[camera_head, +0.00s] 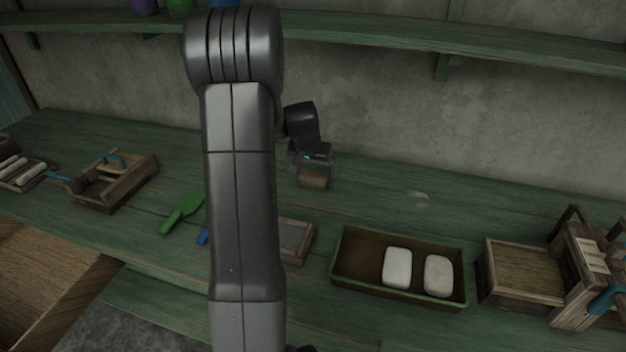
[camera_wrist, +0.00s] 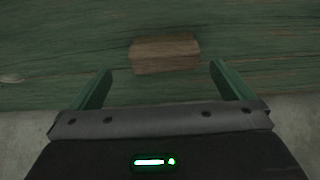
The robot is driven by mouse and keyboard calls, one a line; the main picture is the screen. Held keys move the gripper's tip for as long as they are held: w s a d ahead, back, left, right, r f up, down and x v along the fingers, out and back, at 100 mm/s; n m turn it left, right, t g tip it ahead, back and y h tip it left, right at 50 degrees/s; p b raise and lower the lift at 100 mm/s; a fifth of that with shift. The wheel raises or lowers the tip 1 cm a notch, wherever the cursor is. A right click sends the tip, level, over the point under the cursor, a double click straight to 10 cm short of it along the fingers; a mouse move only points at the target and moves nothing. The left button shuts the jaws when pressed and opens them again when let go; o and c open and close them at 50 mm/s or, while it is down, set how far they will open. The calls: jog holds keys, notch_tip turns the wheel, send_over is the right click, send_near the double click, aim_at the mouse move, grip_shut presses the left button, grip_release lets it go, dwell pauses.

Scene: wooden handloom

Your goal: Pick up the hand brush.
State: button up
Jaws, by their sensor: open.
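A small brown wooden block (camera_head: 313,182) lies on the green bench under my gripper (camera_head: 314,164). It could be the hand brush's back, but no bristles show. In the wrist view the block (camera_wrist: 165,53) lies crosswise, ahead of and between my gripper's two green fingers (camera_wrist: 160,75). The fingers are apart with nothing between them, and neither visibly touches the block. A flat green tool with a handle (camera_head: 184,211) lies on the bench left of my arm. A blue handle end (camera_head: 203,237) shows beside it, mostly hidden by my arm.
A long green-rimmed tray (camera_head: 360,287) with two white blocks stands right of my arm. Wooden boxes (camera_head: 520,272) stand farther right and a wooden tray (camera_head: 128,190) left. A green shelf (camera_head: 400,40) runs along the wall above.

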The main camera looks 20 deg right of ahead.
aim_at(313, 174)
jog(key=shift+w+x, duration=0.2)
jog(key=shift+x, duration=1.2)
jog(key=shift+w+x, duration=0.2)
jog(key=shift+x, duration=1.2)
jog(key=shift+r, duration=0.15)
jog(key=c, duration=1)
notch_tip(313, 174, up, 10)
jog(key=shift+r+p, duration=0.1)
jog(key=shift+p, duration=0.2)
jog(key=shift+o, duration=1.3)
jog(key=shift+c, duration=0.4)
